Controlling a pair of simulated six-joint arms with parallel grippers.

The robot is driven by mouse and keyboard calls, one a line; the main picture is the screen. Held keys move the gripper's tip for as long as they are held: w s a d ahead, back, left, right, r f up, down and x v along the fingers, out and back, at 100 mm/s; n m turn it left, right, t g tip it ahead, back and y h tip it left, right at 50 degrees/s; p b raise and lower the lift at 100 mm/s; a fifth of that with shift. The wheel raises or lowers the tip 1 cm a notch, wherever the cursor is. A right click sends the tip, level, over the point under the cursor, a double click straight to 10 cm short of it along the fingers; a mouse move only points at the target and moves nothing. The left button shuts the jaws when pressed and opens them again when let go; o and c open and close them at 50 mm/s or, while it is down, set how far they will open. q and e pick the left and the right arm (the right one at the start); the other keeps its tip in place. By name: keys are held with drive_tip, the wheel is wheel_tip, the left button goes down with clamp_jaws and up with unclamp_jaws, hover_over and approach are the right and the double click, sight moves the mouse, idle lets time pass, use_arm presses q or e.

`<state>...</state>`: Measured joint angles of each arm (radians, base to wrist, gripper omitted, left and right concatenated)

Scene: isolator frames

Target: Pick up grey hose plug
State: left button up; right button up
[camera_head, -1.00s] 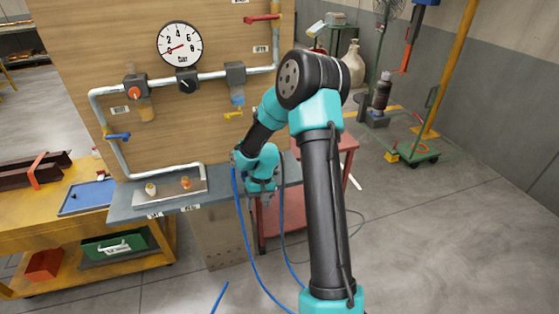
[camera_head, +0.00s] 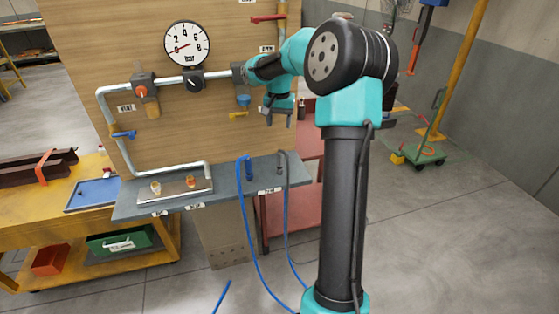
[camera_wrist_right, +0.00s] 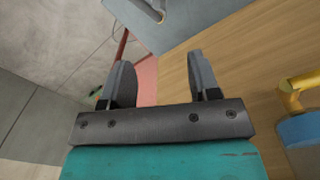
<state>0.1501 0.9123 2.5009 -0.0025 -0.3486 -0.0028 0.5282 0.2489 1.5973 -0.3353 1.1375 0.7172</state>
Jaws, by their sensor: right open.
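The grey hose plug (camera_head: 281,160) appears as a small dark grey end of a hose at the right part of the shelf. My right gripper (camera_head: 278,119) is open and empty, above the plug and in front of the board. In the right wrist view its two fingers (camera_wrist_right: 160,68) are apart with nothing between them. My left gripper is not in view.
A blue hose plug (camera_head: 248,168) stands left of the grey one on the grey shelf (camera_head: 228,187). Both hoses hang over the front edge. The wooden board (camera_head: 120,40) with pipes, gauge (camera_head: 186,44) and valves is behind. A red cart (camera_head: 304,205) stands at the right.

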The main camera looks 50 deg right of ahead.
sight(280, 159)
wheel_tip(280, 159, down, 12)
drive_tip(key=shift+r, duration=0.25)
idle(0.3)
drive_tip(key=shift+s+d+f, duration=0.1)
drive_tip(key=shift+d+f, duration=0.05)
drive_tip(key=shift+f, duration=2.4)
drive_tip(key=c, duration=1)
